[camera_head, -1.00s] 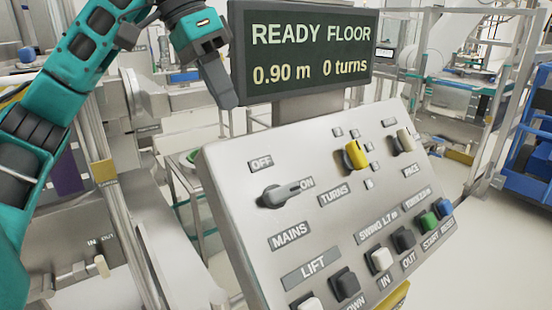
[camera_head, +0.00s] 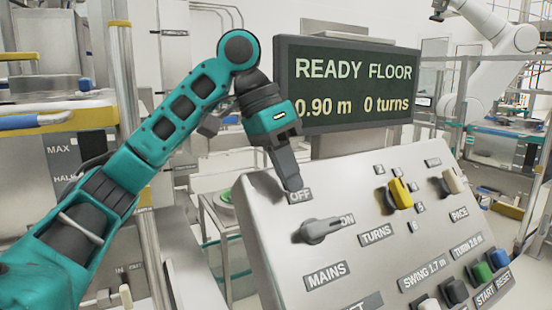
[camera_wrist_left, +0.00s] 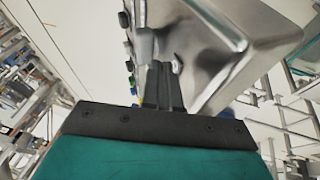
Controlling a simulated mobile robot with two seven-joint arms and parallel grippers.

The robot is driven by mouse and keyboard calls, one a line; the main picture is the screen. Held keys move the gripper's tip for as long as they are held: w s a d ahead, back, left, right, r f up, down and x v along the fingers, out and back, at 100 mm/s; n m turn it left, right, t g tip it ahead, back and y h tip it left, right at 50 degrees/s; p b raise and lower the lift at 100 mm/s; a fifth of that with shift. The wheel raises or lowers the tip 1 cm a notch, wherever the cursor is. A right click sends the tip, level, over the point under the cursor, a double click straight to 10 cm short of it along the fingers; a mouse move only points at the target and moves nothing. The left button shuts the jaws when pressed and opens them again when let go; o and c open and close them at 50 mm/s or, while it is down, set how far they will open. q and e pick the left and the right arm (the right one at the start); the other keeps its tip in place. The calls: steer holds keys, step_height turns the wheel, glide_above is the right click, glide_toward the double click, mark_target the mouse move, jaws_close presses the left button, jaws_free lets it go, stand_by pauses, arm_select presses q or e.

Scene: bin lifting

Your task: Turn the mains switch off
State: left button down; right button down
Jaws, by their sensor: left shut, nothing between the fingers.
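The mains switch (camera_head: 322,230) is a grey lever on the sloped control panel, above the MAINS label (camera_head: 327,275). Its handle points right, toward the ON label (camera_head: 347,220). The OFF label (camera_head: 299,196) is at its upper left. My left gripper (camera_head: 292,186) is shut and empty, its tip pointing down just over the OFF label, above and left of the switch and apart from it. In the left wrist view the shut fingers (camera_wrist_left: 162,85) reach toward the panel (camera_wrist_left: 225,50); the switch cannot be made out clearly there. My right gripper is not in view.
The display (camera_head: 350,90) behind the panel reads READY FLOOR, 0.90 m, 0 turns. Several push buttons, including a green one (camera_head: 481,272), line the lower edge.

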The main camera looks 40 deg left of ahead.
mark_target(321, 229)
arm_select(q)
steer(key=shift+s+d+f+b, duration=0.25)
steer(key=shift+d+f, duration=0.4)
steer(key=shift+f, duration=0.25)
steer(key=shift+s+d+f+b, duration=0.25)
steer(key=shift+d+f, duration=0.4)
steer(key=shift+f, duration=0.25)
steer(key=shift+w+t, duration=0.1)
steer(key=shift+t, duration=0.2)
steer(key=shift+s+n+t+p, duration=0.3)
steer(key=shift+n, duration=0.1)
steer(key=shift+w, duration=0.1)
